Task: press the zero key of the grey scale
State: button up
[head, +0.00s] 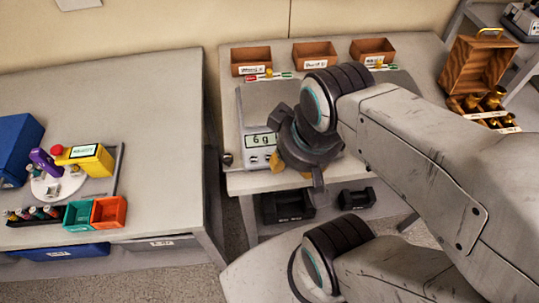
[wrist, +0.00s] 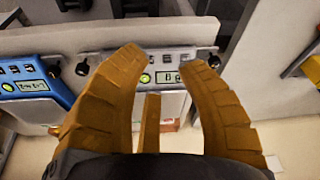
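The grey scale (head: 256,100) stands at the front of the right-hand table in the head view. Its display (head: 261,140) reads 6 g. Small keys show just below the display, too small to read. My gripper (head: 290,168) is at the scale's front, beside the display, and covers the panel's right part. A grey panel with a lit display (wrist: 167,77) and a green round key (wrist: 145,78) lies between and beyond the fingertips. I cannot tell whether they touch it.
Three brown bins (head: 250,60) stand behind the scale. An open wooden box with brass weights (head: 490,101) is at the right. Black trays (head: 357,198) sit on the lower shelf. The wrist view shows a blue device (wrist: 30,84) at left.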

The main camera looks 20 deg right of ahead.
grip_shut()
dwell(1.2)
